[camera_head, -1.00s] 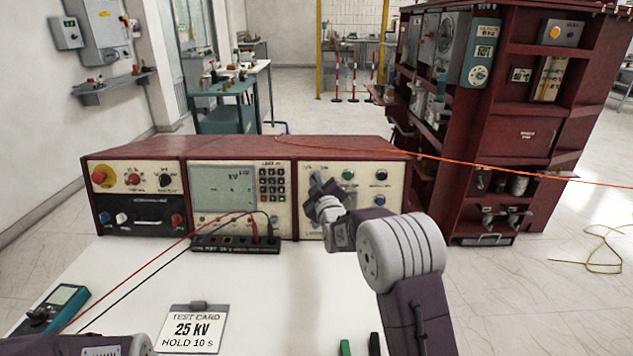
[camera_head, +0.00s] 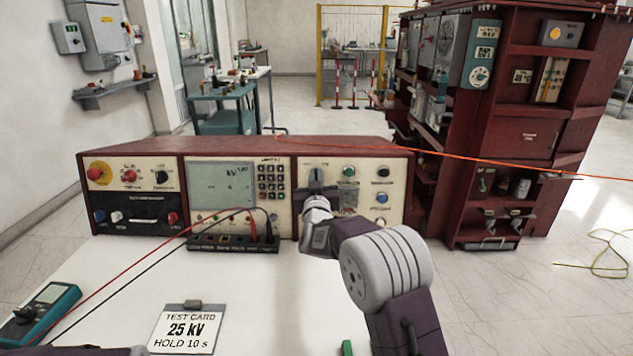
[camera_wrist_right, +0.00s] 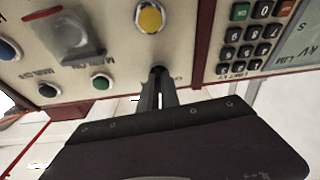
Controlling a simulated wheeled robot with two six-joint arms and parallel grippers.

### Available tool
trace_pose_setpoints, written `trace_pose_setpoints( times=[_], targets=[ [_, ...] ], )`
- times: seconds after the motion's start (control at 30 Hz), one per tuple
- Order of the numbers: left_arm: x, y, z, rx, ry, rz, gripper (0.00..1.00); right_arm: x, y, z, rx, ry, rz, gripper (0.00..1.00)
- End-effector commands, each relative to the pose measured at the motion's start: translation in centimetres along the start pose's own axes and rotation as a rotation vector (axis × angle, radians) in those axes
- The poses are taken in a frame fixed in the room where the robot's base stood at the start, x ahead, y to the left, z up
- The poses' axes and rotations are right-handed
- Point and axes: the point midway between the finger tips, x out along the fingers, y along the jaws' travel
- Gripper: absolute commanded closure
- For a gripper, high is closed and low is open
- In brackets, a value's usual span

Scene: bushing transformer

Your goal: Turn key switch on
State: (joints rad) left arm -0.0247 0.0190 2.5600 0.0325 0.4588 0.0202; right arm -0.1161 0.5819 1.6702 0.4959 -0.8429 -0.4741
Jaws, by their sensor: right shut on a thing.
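The key switch (camera_wrist_right: 158,71) is a small dark round part at the panel's edge in the right wrist view, which shows the panel upside down. My right gripper (camera_wrist_right: 159,86) is shut on it, with both dark fingers close together at the panel face. In the head view my right gripper (camera_head: 316,180) reaches the upper left of the console's right-hand panel (camera_head: 398,205), and its fingers hide most of the key switch. I cannot read the key's angle. My left gripper is out of view; only part of my left arm shows at the bottom edge.
Near the key are a yellow button (camera_wrist_right: 150,17), a green button (camera_wrist_right: 102,82) and a clear-covered switch (camera_wrist_right: 75,38). A black terminal strip (camera_head: 228,243) with red and black leads lies before the console. A test card (camera_head: 185,328) and a teal meter (camera_head: 45,305) lie on the white table.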

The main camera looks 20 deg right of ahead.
Motion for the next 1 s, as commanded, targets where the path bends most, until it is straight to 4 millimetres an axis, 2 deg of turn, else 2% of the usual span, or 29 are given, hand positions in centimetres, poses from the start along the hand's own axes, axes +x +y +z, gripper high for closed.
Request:
trace_pose_setpoints(
  times=[0.27, 0.6, 1.0],
  targets=[
    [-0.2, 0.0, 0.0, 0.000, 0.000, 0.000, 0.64, 0.0, -0.2, -0.1, 0.247, -0.001, 0.083, 1.00],
    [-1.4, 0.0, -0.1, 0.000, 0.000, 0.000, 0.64, 0.0, -0.2, -0.2, 0.540, -0.001, 0.184, 1.00],
    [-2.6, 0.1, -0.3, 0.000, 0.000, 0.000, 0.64, 0.0, -0.2, -0.1, 0.774, -0.002, 0.265, 1.00]
  ],
)
